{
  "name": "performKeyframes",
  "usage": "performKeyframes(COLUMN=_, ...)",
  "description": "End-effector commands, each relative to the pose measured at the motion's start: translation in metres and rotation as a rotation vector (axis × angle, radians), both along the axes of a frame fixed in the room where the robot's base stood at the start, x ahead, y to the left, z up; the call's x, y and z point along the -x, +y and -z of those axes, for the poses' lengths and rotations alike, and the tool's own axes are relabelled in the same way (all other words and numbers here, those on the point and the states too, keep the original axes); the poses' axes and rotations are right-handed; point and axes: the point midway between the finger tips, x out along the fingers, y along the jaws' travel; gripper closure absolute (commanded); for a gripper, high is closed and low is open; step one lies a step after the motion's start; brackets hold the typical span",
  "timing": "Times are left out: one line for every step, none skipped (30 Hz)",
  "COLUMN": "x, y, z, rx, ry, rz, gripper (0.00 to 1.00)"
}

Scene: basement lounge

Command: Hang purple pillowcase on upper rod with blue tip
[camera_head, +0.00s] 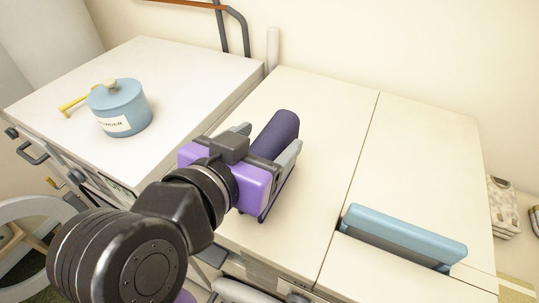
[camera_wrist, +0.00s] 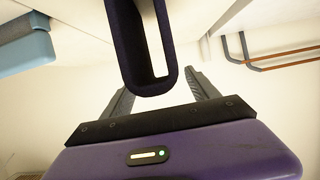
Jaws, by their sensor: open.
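The dark purple pillowcase (camera_head: 279,128) is a narrow folded roll over the cream appliance top. In the wrist view the pillowcase (camera_wrist: 128,45) is a hanging loop with a rounded lower end. My gripper (camera_head: 268,143) has a purple body and grey fingers. It is open, with a finger on either side of the pillowcase; contact is not clear. The open gripper also shows in the wrist view (camera_wrist: 163,85). An orange-brown rod (camera_head: 185,3) on grey brackets is on the back wall; rods also show in the wrist view (camera_wrist: 285,52). No blue tip is visible.
A light blue lidded canister (camera_head: 121,108) stands on the white left counter (camera_head: 190,70), beside a yellow-handled item (camera_head: 74,103). A blue raised panel (camera_head: 405,233) is on the right of the cream top (camera_head: 425,140). The top behind the pillowcase is clear.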

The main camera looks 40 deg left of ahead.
Motion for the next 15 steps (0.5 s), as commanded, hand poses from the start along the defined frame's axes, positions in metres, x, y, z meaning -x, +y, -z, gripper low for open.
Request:
performKeyframes(x=-0.0058, y=0.0009, z=0.001, rx=0.002, ry=0.001, rz=0.002, gripper=0.31)
performKeyframes(x=-0.0081, y=0.0014, z=0.0018, rx=0.002, ry=0.0, rz=0.002, gripper=0.31)
performKeyframes(x=-0.0103, y=0.0021, z=0.003, rx=0.0, ry=0.0, rz=0.001, gripper=0.31)
performKeyframes(x=-0.0113, y=0.0024, z=0.0038, rx=0.001, ry=0.001, rz=0.001, gripper=0.31)
performKeyframes(x=-0.0121, y=0.0028, z=0.0043, rx=0.0, ry=0.001, rz=0.0, gripper=0.31)
performKeyframes(x=-0.0127, y=0.003, z=0.0049, rx=0.0, ry=0.0, rz=0.0, gripper=0.31)
performKeyframes(x=-0.0128, y=0.0031, z=0.005, rx=0.0, ry=0.0, rz=0.0, gripper=0.31)
performKeyframes(x=-0.0128, y=0.0031, z=0.005, rx=0.0, ry=0.0, rz=0.0, gripper=0.31)
performKeyframes(x=-0.0127, y=0.0031, z=0.005, rx=0.0, ry=0.0, rz=0.0, gripper=0.31)
performKeyframes(x=-0.0126, y=0.003, z=0.005, rx=0.0, ry=0.0, rz=0.0, gripper=0.31)
performKeyframes(x=-0.0126, y=0.0029, z=0.005, rx=0.0, ry=0.0, rz=0.0, gripper=0.31)
performKeyframes(x=-0.0126, y=0.0029, z=0.0049, rx=0.0, ry=0.0, rz=0.0, gripper=0.37)
performKeyframes(x=-0.0126, y=0.0029, z=0.0049, rx=0.0, ry=0.0, rz=0.0, gripper=0.43)
performKeyframes(x=-0.0126, y=0.0029, z=0.0049, rx=0.0, ry=0.0, rz=0.0, gripper=0.49)
performKeyframes(x=-0.0125, y=0.0029, z=0.0048, rx=0.0, ry=0.0, rz=0.0, gripper=0.56)
